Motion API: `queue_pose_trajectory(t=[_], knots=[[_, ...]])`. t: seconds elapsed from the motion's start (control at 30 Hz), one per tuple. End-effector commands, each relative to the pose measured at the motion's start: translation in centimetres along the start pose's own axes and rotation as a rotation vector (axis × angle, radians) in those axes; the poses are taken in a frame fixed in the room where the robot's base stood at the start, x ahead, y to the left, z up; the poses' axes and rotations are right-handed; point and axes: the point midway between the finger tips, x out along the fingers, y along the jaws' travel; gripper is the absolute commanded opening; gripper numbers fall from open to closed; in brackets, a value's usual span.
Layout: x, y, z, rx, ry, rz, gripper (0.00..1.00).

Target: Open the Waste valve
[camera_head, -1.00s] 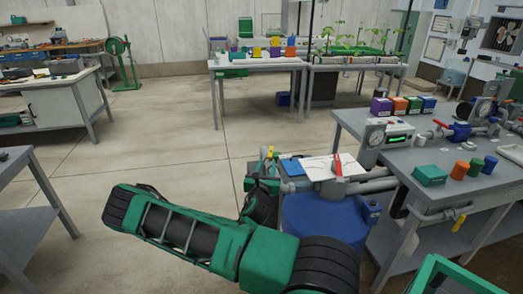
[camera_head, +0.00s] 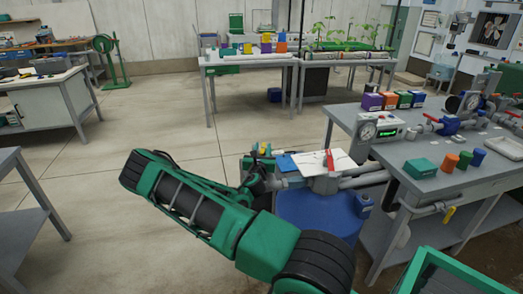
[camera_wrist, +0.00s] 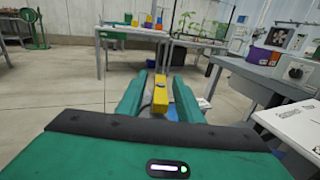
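In the wrist view my gripper (camera_wrist: 158,76) is open, with its two green fingers apart. A yellow valve handle (camera_wrist: 160,96) shows between the fingers, and I see no clear contact with either one. In the head view a yellow handle (camera_head: 264,149) shows close to my gripper at the left of the blue tank, mostly hidden by my wrist. A red handle (camera_head: 330,160) stands upright on the pipe above the tank. I cannot read a Waste label on any valve; some lettering on the white plate in the wrist view is too blurred to read.
The blue tank (camera_head: 318,212) carries a white plate (camera_head: 303,162) and grey pipes on its right. The grey skid table (camera_head: 408,160) at the right holds a gauge, coloured boxes, caps and red-handled valves. Another yellow handle (camera_head: 449,214) is below its edge. The floor at left is open.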

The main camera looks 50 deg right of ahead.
Motion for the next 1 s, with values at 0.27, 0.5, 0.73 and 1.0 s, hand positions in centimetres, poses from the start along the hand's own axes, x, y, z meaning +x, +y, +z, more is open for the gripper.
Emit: queue_pose_trajectory(t=[0.27,0.5,0.73,1.0], knots=[[-0.06,0.08,0.00,0.000,0.000,0.001,0.04],[-0.06,0.06,0.04,-0.001,-0.003,0.012,0.00],[0.02,-0.07,0.14,-0.007,-0.009,0.111,0.00],[0.20,0.00,0.50,-0.006,-0.017,0.214,0.00]])
